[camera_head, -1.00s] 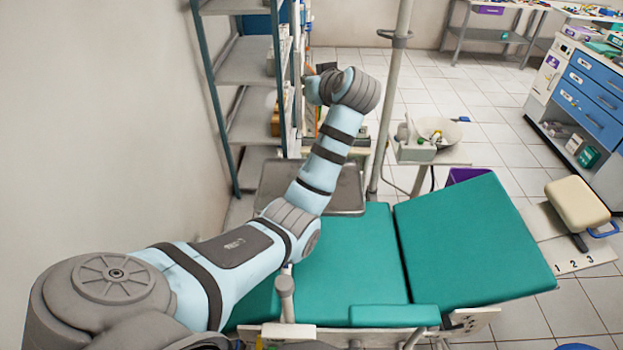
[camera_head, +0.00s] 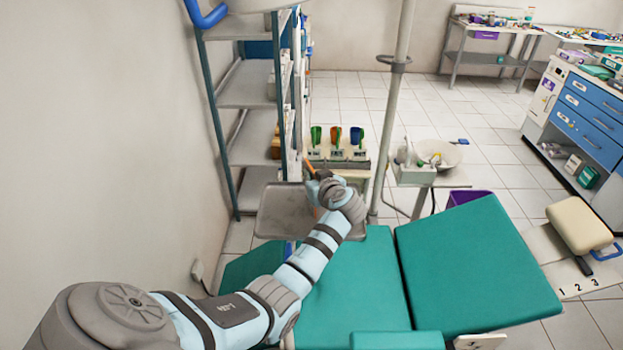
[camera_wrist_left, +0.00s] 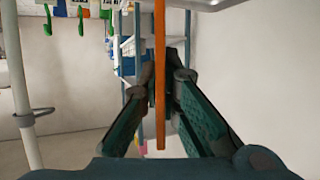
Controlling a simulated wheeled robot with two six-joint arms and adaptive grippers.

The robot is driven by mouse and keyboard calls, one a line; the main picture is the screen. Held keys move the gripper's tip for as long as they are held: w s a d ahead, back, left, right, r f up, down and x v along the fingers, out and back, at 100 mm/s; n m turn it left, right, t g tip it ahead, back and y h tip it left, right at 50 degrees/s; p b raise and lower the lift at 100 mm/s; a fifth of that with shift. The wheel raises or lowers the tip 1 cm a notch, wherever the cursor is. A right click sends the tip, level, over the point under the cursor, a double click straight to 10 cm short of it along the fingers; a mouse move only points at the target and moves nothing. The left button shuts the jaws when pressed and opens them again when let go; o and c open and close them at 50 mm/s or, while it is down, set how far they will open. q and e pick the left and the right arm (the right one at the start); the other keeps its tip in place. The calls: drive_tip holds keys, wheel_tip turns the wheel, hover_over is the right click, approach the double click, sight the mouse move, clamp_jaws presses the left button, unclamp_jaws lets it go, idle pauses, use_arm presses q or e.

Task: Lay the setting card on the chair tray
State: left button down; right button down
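My left gripper (camera_head: 319,178) is over the far part of the grey chair tray (camera_head: 283,212). A thin orange strip (camera_head: 309,168) sticks out from its fingertips; it looks like the setting card seen edge-on. In the left wrist view the strip (camera_wrist_left: 160,90) stands between the dark green fingers of the gripper (camera_wrist_left: 166,77), which close in on it. Its face is not visible. My wrist and forearm hide the middle of the tray. The height of the strip above the tray is hard to tell. My right gripper is not in view.
The green chair (camera_head: 350,280) lies in front of the tray. A pole (camera_head: 392,110) and a white basin unit (camera_head: 415,173) stand to the right. A metal shelf rack (camera_head: 247,85) is at the left. Coloured cups (camera_head: 336,135) stand behind the tray.

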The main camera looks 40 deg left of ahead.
use_arm(q)
drive_tip(key=shift+f, duration=0.1)
drive_tip(key=c, duration=1.8)
unclamp_jaws()
drive_tip(key=v, duration=1.2)
